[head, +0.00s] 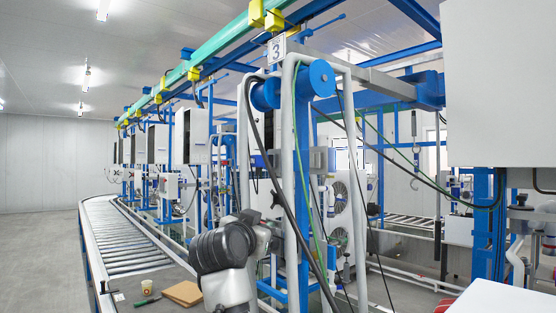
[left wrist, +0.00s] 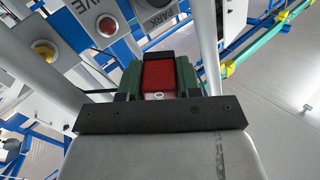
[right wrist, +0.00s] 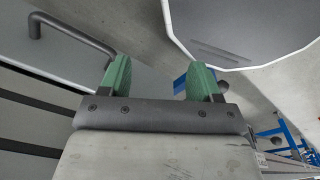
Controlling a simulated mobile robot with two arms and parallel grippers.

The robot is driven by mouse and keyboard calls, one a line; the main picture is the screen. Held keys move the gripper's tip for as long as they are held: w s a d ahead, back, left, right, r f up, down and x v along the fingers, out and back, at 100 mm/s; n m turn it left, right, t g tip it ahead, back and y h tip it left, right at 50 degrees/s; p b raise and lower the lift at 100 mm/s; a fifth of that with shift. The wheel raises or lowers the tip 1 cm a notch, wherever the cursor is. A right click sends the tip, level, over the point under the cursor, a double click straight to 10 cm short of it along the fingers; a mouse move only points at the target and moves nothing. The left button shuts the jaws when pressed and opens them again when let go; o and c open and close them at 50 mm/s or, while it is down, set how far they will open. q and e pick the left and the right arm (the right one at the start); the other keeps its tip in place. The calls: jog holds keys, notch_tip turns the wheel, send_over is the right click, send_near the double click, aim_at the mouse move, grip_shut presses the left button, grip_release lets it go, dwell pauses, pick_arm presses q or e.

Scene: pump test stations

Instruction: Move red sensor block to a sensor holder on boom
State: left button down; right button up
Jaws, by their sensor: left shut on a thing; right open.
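The red sensor block (left wrist: 158,76) is between the green fingers of my left gripper (left wrist: 158,82) in the left wrist view. The gripper is shut on it. A black piece (left wrist: 158,57) sits at the block's far end; I cannot tell whether it is part of the block or a holder. Neither the left gripper nor the block can be made out in the head view. My right gripper (right wrist: 158,80) is open and empty in the right wrist view. I cannot clearly pick out the boom or a sensor holder.
Blue station posts (head: 303,190) and hanging hoses crowd the head view's middle. A roller conveyor (head: 128,240) runs along the left. In the left wrist view, a red button (left wrist: 107,26) and yellow lamp (left wrist: 45,50) are close by. A dark handle (right wrist: 75,35) is near my right gripper.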

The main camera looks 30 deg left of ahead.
aim_at(314, 159)
pick_arm(q)
jog(key=s+d+r+m+h, duration=0.1)
jog(key=s+d+r+h, duration=0.1)
jog(key=r+h, duration=0.3)
jog(key=s+d+r+m+h, duration=0.2)
jog(key=d+r+h, duration=0.2)
jog(key=r, duration=0.5)
jog(key=shift+d+r+m+g+h, duration=0.15)
jog(key=shift+d+m+g+h, duration=0.2)
jog(key=shift+d, duration=0.25)
jog(key=shift+w, duration=0.1)
jog(key=shift+p+x, duration=1.7)
jog(key=shift+x, duration=1.05)
jog(key=shift+w, duration=0.1)
jog(key=shift+r, duration=0.15)
